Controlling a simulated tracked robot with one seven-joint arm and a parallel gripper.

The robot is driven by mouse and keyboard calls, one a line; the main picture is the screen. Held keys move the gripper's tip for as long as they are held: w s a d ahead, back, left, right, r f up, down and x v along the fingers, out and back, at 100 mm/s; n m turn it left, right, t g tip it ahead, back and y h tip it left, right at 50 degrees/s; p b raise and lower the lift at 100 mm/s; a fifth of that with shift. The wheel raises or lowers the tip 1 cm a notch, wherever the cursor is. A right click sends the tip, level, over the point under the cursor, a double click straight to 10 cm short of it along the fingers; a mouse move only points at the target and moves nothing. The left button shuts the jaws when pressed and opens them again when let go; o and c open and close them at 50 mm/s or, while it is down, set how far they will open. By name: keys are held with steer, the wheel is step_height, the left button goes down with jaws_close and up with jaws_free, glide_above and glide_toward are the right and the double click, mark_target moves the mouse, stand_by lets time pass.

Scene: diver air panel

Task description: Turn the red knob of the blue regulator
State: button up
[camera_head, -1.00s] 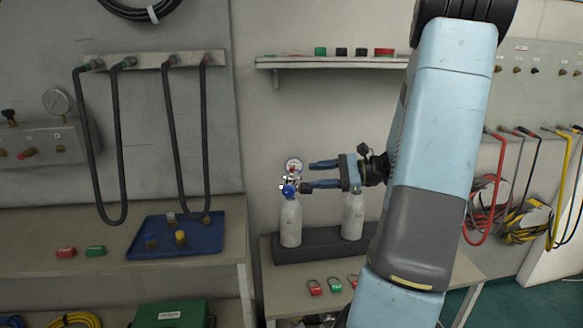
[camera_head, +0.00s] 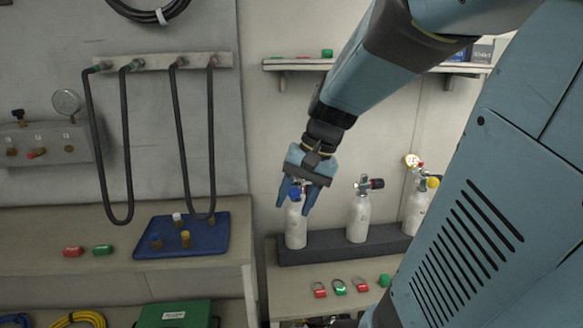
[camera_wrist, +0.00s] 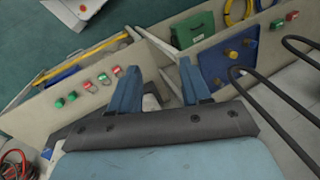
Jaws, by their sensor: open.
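The blue regulator (camera_head: 295,193) sits on top of the leftmost white cylinder (camera_head: 296,228). My gripper (camera_head: 296,208) is over it from above, fingers pointing down, one on each side of the regulator in the picture. The fingers are apart, and I cannot tell whether either touches the regulator. The red knob and the gauge are not made out, as my gripper covers that area. In the wrist view my gripper (camera_wrist: 158,68) shows two spread blue fingers, with part of a white cylinder between them; the regulator is hidden there.
A second cylinder (camera_head: 358,218) with a dark-knobbed valve and a third (camera_head: 416,212) with a yellow-knobbed regulator stand to the right in the dark rack (camera_head: 330,247). Red and green tags lie in front. A blue tray (camera_head: 210,240) is on the left bench.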

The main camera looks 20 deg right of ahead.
steer(key=shift+s+d+r+n+t+h, duration=0.6)
steer(key=shift+r+n+t+h, duration=0.6)
steer(key=shift+r+h, duration=0.65)
steer(key=w+d+r+m+h, duration=0.1)
steer(key=w+d+r+m, duration=0.1)
steer(key=w, duration=0.5)
steer(key=w+d+r+m+h, duration=0.1)
steer(key=w+d, duration=0.2)
steer(key=w, duration=0.3)
steer(key=w+d+f+m+g+h, duration=0.1)
steer(key=w+d+f+m, duration=0.3)
steer(key=w, duration=0.7)
steer(key=w+d+f+m+h, duration=0.15)
steer(key=w+d+f, duration=0.35)
steer(key=w, duration=0.5)
steer(key=shift+m+y, duration=0.3)
steer(key=shift+m, duration=0.05)
steer(key=shift+a+f+x, duration=0.1)
steer(key=shift+a+x, duration=0.15)
steer(key=shift+x, duration=1.05)
steer(key=shift+a+f+x, duration=0.1)
steer(key=shift+a+x, duration=0.2)
steer(key=shift+x, duration=1)
steer(key=shift+a+f+x, duration=0.1)
steer(key=shift+a+x, duration=0.15)
steer(key=shift+x, duration=1.05)
jaws_close()
